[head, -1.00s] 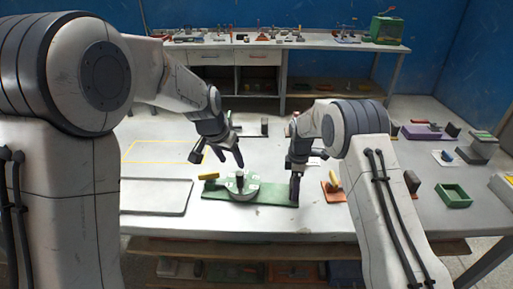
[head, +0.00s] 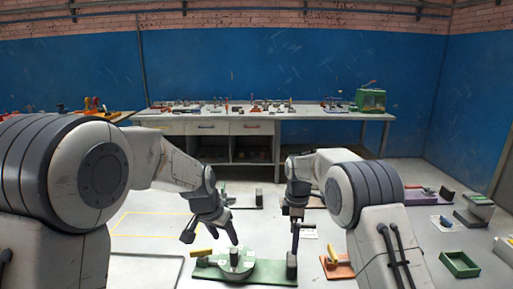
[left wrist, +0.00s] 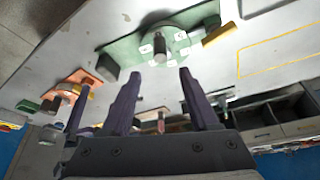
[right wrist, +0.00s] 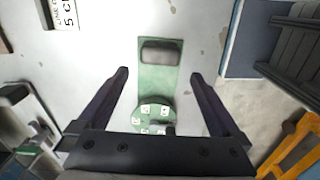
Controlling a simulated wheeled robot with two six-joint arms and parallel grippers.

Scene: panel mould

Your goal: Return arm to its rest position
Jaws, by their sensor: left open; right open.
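My left gripper (head: 211,240) is open and empty, above and behind the round disc in the head view. My right gripper (head: 295,238) is open, its fingers near the right end of the green plate; no object shows between them. The green plate (head: 262,273) carries a pale green disc (head: 236,265) with a dark knob, a yellow handle (head: 201,252) and a dark block (head: 291,262). In the left wrist view the disc (left wrist: 177,36) lies beyond the open fingers (left wrist: 159,78). In the right wrist view the plate (right wrist: 152,80) lies below the open fingers (right wrist: 160,75).
An orange plate (head: 341,271) is right of my right gripper, with a green tray (head: 460,264) further right. A yellow outline (head: 140,215) marks bare table at left. A back bench (head: 335,115) holds small tools against the blue wall.

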